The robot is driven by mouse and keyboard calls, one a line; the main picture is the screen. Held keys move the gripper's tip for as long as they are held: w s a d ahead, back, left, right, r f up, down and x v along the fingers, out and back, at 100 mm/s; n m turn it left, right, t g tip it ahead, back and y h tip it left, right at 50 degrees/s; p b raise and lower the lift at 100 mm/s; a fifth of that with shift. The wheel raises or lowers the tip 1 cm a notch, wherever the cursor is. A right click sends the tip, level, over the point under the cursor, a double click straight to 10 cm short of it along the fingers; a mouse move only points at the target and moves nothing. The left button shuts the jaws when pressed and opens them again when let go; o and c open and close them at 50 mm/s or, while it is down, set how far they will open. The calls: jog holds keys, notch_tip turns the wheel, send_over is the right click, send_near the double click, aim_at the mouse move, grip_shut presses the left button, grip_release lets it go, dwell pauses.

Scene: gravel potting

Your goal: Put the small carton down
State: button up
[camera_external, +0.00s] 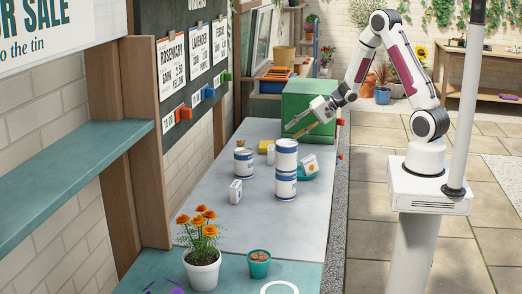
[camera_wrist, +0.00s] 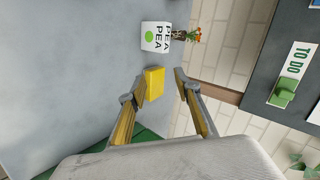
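My gripper (camera_external: 298,131) is in front of the green box at the back of the counter. In the wrist view its fingers (camera_wrist: 160,84) are spread, with nothing clamped between them. A small white carton marked PEA with a green dot (camera_wrist: 152,38) stands beyond the fingertips; a white carton also shows in the external view (camera_external: 271,156). A yellow block (camera_wrist: 154,83) shows between the fingertips, nearer the left one; in the external view the yellow thing (camera_external: 264,146) is left of my gripper. Another small white carton (camera_external: 236,191) stands upright nearer the front.
Blue-and-white tins (camera_external: 285,171) stand stacked mid-counter, with another tin (camera_external: 243,163) to their left. A white carton (camera_external: 310,162) leans in a teal bowl (camera_external: 307,175). The green box (camera_external: 308,101) stands behind. The grey counter's (camera_external: 270,230) front part is clear.

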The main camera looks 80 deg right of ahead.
jog(key=s+a+r+n+g+h, duration=0.1)
jog(key=s+a+r+n+h, duration=0.15)
jog(key=r, duration=0.55)
jog(key=s+a+r+n+g+h, duration=0.1)
jog(key=s+r+n+h, duration=0.25)
jog(key=r, duration=0.45)
jog(key=s+a+r+n+g+y, duration=0.1)
jog(key=s+a+n+y, duration=0.1)
jog(key=s+a, duration=0.6)
jog(key=s+a+r+n+g+y, duration=0.1)
jog(key=s+a+r+n+y, duration=0.1)
jog(key=s+a+n, duration=0.3)
jog(key=s+a, duration=0.4)
jog(key=s, duration=0.5)
jog(key=shift+a+g, duration=0.25)
jog(key=shift+g, duration=0.15)
jog(key=shift+o, duration=0.4)
jog(key=shift+d, duration=0.15)
